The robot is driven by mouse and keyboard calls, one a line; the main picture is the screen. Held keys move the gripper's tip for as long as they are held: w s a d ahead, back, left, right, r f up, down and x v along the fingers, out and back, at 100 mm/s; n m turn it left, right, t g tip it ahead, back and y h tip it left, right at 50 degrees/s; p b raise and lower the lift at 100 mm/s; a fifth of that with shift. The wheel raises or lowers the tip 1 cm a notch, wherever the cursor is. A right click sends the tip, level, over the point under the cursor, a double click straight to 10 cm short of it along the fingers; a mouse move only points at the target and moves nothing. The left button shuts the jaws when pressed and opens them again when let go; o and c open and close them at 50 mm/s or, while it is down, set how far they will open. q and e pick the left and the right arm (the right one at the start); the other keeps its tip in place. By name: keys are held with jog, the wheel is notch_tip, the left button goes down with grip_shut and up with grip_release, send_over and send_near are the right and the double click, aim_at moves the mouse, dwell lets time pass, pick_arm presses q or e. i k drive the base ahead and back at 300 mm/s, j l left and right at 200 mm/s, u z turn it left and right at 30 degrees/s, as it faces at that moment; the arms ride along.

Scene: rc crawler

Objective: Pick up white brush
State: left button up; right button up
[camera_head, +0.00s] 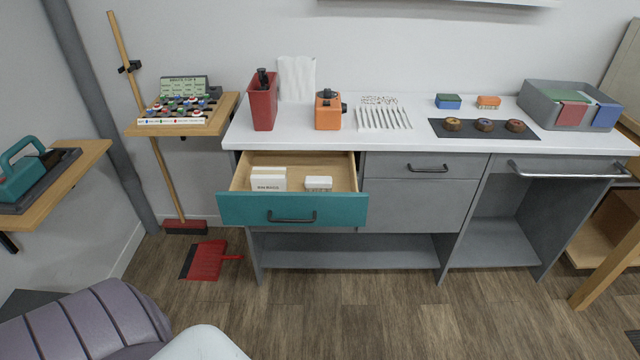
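I cannot make out a clearly white brush. A row of several slim tools with pale upper parts (384,117) lies on the white countertop; they are too small to tell whether one is a white brush. The open teal-fronted drawer (292,210) holds a white box (268,179) with dark print and a smaller white block (318,184). A broom with a red head (185,227) stands against the wall at left. Neither of my grippers is in view.
The drawer juts out from the grey cabinet (415,205). On the white counter (350,140) stand a red container (263,105), an orange device (328,112), a dark mat with round items (484,128) and a grey bin (540,103). A red dustpan (207,260) lies on the floor.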

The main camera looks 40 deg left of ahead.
aim_at(311, 183)
jog(key=u, duration=1.25)
